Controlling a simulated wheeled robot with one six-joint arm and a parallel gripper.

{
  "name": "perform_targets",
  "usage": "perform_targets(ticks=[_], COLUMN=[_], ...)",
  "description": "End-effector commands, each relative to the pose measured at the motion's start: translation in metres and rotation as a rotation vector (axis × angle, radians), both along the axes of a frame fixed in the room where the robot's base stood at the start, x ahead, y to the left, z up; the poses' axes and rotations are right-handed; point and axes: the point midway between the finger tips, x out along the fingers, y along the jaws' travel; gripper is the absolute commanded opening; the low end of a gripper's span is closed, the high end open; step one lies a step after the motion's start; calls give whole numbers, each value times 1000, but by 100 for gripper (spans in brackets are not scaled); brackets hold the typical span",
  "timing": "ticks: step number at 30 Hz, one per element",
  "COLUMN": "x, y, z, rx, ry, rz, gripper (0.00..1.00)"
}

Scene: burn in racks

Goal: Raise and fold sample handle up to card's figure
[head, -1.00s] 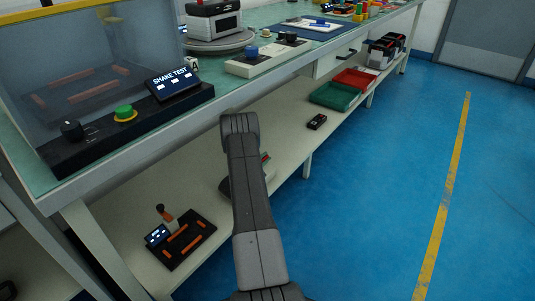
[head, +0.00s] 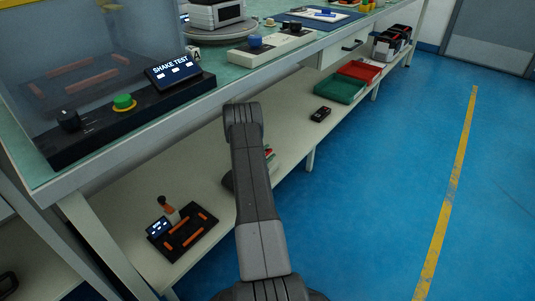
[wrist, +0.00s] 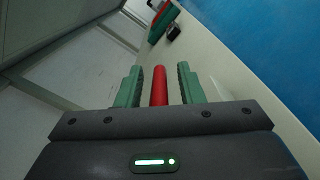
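In the wrist view a red rod-like handle (wrist: 160,86) stands between the two green fingers of my gripper (wrist: 158,84). The fingers are apart, with a gap on each side of the rod. The rod's lower end is hidden by the gripper body. In the head view, small red and green parts (head: 268,152) show on the lower shelf beside my arm, which hides the rest and my gripper. I cannot make out a card with a figure for certain.
On the lower shelf (head: 135,215) are a black panel (head: 183,232) with orange bars, a lever and a small screen, a dark device (head: 320,114), a green tray (head: 340,88) and a red tray (head: 360,71). The bench above carries the SHAKE TEST console (head: 125,122). Blue floor (head: 400,150) is clear.

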Motion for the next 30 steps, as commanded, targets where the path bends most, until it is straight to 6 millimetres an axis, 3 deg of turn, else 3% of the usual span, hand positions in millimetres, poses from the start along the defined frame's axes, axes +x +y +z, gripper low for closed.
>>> perform_targets(ticks=[10, 24, 30], x=[-10, -90, -108], y=[8, 67, 79], z=[2, 3, 1], rx=[0, -1, 0], ry=[0, 0, -1], rz=[0, 4, 1], gripper=[34, 34, 34])
